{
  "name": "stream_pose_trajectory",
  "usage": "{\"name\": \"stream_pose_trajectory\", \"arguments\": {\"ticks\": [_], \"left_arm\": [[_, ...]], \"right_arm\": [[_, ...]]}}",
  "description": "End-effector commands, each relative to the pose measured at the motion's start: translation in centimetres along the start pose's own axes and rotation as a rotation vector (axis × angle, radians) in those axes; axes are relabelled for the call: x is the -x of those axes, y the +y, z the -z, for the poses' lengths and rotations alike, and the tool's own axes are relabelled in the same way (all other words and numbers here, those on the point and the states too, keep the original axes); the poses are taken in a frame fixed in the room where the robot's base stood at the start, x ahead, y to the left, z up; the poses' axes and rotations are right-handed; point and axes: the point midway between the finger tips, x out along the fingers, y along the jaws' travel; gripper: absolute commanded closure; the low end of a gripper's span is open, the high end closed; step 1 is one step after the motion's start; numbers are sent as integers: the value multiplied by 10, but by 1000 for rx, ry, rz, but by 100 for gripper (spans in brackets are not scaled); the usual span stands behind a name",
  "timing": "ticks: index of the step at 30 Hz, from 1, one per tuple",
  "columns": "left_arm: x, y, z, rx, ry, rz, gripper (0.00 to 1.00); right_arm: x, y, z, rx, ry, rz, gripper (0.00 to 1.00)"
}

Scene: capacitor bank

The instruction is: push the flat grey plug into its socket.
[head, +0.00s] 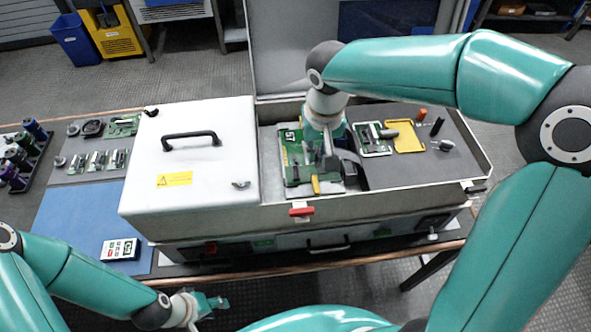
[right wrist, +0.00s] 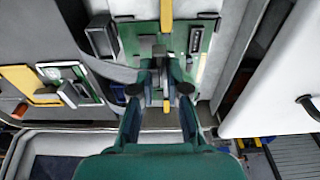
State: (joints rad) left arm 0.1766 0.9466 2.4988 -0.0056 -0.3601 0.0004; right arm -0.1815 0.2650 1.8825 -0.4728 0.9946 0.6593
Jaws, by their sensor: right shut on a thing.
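My right gripper (head: 327,150) is over the green circuit board (head: 294,177) in the open right part of the grey case. In the right wrist view its fingers (right wrist: 160,68) are closed around a small grey piece, which looks like the flat grey plug (right wrist: 159,48). A wide grey ribbon cable (right wrist: 112,71) runs left from beside the fingers. The board (right wrist: 132,35) lies beyond the fingertips. The fingers hide the plug's underside, and I cannot tell which part is its socket or whether the two touch. My left gripper (head: 208,305) is low at the front, away from the case; its jaws are unclear.
A white lid with a black handle (head: 191,139) covers the case's left part. Right of the board are a small green board (head: 372,140), a yellow frame (head: 405,137) and small parts. A white meter (head: 121,249) lies on the blue mat (head: 75,220). A red latch (head: 301,211) is at the case's front.

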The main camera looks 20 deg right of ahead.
Motion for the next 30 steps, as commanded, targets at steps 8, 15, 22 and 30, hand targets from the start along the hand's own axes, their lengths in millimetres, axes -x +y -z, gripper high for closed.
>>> {"name": "stream_pose_trajectory", "arguments": {"ticks": [8, 15, 22, 30], "left_arm": [[0, 0, 0, 0, 0, 0, 60], [0, 0, 0, 0, 0, 0, 60], [0, 0, 0, 0, 0, 0, 60], [0, 0, 0, 0, 0, 0, 60]], "right_arm": [[0, -15, 0, 2, -1, 0, 100], [0, -27, 0, 2, 0, 0, 100], [0, -38, 0, 2, -1, 0, 100], [0, -46, 0, 0, -1, -1, 100]]}}
